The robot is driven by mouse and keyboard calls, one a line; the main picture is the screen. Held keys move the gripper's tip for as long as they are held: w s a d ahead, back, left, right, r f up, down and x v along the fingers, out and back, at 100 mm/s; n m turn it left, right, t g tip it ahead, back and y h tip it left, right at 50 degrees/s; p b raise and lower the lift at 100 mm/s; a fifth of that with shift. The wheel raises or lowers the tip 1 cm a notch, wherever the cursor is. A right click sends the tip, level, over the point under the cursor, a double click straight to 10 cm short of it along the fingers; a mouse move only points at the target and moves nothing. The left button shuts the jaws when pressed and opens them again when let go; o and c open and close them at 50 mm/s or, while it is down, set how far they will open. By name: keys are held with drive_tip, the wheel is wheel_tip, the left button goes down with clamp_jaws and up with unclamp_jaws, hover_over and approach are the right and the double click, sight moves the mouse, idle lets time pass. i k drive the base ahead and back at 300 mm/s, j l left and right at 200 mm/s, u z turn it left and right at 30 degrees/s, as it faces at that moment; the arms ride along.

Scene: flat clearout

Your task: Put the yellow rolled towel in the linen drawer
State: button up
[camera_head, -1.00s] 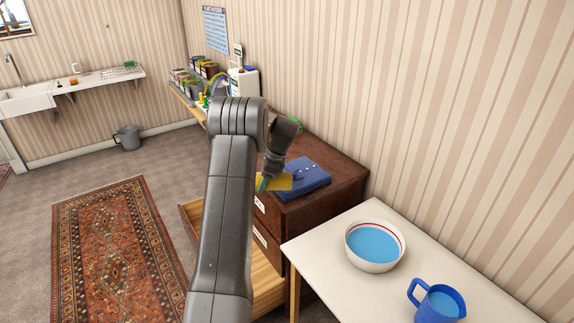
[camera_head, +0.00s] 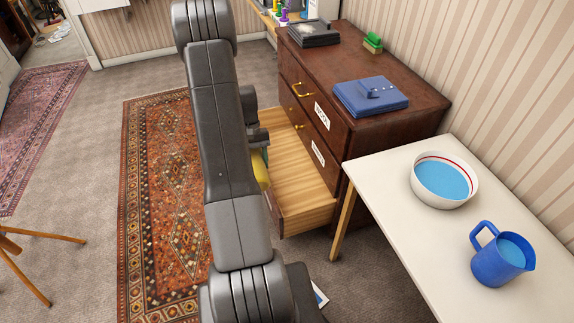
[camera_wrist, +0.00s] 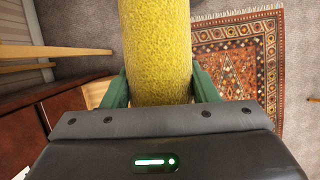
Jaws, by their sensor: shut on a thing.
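The yellow rolled towel (camera_wrist: 156,50) is held between the green fingers of my gripper (camera_wrist: 160,92) in the wrist view. In the head view only a strip of the towel (camera_head: 261,170) shows beside my arm, left of an open drawer (camera_head: 300,175) of the brown dresser. My arm hides most of the gripper there. The open drawer is the lower one and its visible wooden bottom is bare. It has a label on its front side of the dresser, too small to read. The towel appears at the drawer's left edge; I cannot tell its height above it.
A blue folded item (camera_head: 370,97) and a green brush (camera_head: 373,42) lie on the dresser top (camera_head: 420,98). A white table (camera_head: 400,220) at right carries a bowl (camera_head: 443,180) and a blue jug (camera_head: 500,255). A patterned rug (camera_head: 165,190) covers floor at left.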

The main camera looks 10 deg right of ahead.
sight(292, 183)
drive_tip(key=i+j, duration=0.25)
drive_tip(key=j, duration=0.15)
drive_tip(key=i+j+z, duration=0.1)
drive_tip(key=i+j, duration=0.45)
drive_tip(key=j, duration=0.25)
drive_tip(key=i+j+z, duration=0.1)
drive_tip(key=i+j, duration=0.15)
drive_tip(key=j, duration=0.15)
drive_tip(key=i+l, duration=0.2)
drive_tip(key=i, duration=0.15)
drive_tip(key=i+l+z, duration=0.1)
drive_tip(key=i, duration=0.25)
drive_tip(key=i+l, duration=0.25)
drive_tip(key=i, duration=0.15)
drive_tip(key=k+l+z, duration=0.05)
